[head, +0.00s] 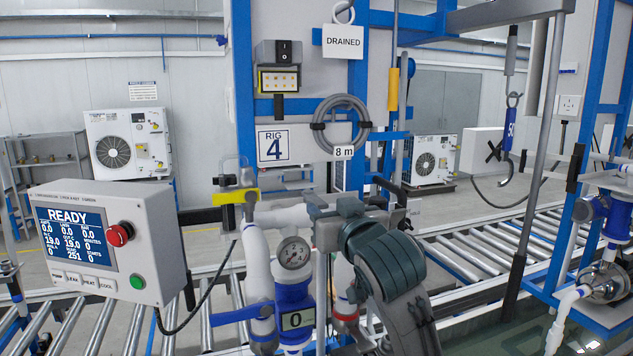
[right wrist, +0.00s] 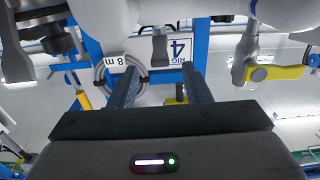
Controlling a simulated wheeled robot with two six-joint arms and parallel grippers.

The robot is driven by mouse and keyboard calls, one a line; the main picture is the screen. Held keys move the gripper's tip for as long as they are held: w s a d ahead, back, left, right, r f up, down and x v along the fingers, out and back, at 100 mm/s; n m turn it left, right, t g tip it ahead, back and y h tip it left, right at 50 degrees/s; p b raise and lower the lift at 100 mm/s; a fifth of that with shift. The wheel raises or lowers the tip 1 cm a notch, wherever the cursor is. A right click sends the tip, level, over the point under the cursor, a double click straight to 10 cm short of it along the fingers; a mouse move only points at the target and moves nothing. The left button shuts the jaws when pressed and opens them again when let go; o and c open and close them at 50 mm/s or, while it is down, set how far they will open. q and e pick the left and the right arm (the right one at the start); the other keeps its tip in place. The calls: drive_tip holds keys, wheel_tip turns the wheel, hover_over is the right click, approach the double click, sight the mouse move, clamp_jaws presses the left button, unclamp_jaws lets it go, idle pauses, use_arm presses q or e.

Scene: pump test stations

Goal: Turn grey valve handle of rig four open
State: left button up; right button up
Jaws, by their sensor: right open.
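The rig four panel carries a sign (head: 275,146) reading RIG 4. My right gripper (head: 332,207) is in front of the white pipework in the head view. In the right wrist view, which is upside down, its two fingers (right wrist: 160,75) are apart with nothing between them. A small grey handle (right wrist: 160,46) on the white pipe lies just beyond and between the fingertips, apart from them. In the head view this handle is hidden or cannot be told from my gripper. My left gripper is not in view.
A yellow handle (head: 235,197) sits left of the gripper. A pressure gauge (head: 293,253) stands on the blue pump body below. A control box (head: 107,243) reading READY stands at left.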

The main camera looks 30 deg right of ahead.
sight(311, 194)
drive_tip(key=p+x, duration=0.2)
drive_tip(key=x, duration=0.4)
drive_tip(key=shift+w, duration=0.25)
drive_tip(key=shift+w+d+f, duration=0.1)
drive_tip(key=shift+w, duration=0.3)
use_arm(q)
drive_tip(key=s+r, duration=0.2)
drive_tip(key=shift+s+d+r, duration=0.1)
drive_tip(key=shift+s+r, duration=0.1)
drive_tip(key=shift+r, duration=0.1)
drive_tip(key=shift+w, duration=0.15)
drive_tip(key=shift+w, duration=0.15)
use_arm(e)
clamp_jaws()
